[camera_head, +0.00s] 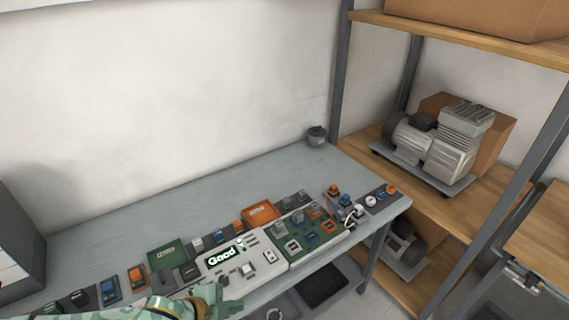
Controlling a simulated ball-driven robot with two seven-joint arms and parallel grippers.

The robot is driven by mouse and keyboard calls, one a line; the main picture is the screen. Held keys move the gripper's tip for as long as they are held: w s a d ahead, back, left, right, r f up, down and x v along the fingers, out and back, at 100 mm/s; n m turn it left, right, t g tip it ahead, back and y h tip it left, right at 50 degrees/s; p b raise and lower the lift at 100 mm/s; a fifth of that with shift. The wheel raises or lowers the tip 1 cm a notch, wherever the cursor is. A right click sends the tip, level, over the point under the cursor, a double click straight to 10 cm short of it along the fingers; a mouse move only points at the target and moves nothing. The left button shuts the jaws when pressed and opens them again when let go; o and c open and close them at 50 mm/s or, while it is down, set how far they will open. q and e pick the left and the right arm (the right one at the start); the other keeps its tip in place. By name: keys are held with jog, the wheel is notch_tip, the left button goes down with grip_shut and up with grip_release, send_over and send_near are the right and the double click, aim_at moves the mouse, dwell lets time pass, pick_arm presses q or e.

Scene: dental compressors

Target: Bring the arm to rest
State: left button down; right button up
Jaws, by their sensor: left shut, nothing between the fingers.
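My left arm, pale green with a dark and orange band, comes in at the bottom left. My left gripper (225,301) is at its end, shut and empty, at the front edge of the workbench (95,232). It is just in front of a light grey panel (243,265) whose lit display reads "Good". I cannot tell whether it touches the panel or bench. My right gripper is not in view.
A green circuit board (304,238) and several small coloured parts line the bench front. A small dark grey pot (317,136) stands at the back corner. A compressor (435,143) sits on the wooden shelf at right. The bench's back half is clear.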

pick_arm(q)
jog(key=s+d+r+n+t, duration=0.3)
jog(key=d+r, duration=0.6)
jog(key=s+a+r+n+g+y, duration=0.1)
jog(key=s+a+n+y, duration=0.25)
jog(key=a, duration=0.55)
jog(key=s+a+r+n+y, duration=0.1)
jog(key=s+a+n+y, duration=0.2)
jog(key=a, duration=0.5)
jog(key=s+a+r+n+g+y, duration=0.1)
jog(key=s+a+n+y, duration=0.15)
jog(key=a+y, duration=0.45)
jog(key=s+d+f+g+h+b, duration=0.15)
jog(key=f+b, duration=0.25)
jog(key=f, duration=1.3)
jog(key=s+f+g+h+b, duration=0.1)
jog(key=s+f+h+b, duration=0.2)
jog(key=f, duration=1.4)
jog(key=s+f+n+g+h+b, duration=0.2)
jog(key=s+f+b, duration=0.4)
jog(key=s+f, duration=1.4)
notch_tip(320, 180, down, 2)
jog(key=shift+s+d+f+n+g, duration=0.1)
jog(key=shift+s+d+n+g, duration=0.05)
jog(key=shift+n+g, duration=0.6)
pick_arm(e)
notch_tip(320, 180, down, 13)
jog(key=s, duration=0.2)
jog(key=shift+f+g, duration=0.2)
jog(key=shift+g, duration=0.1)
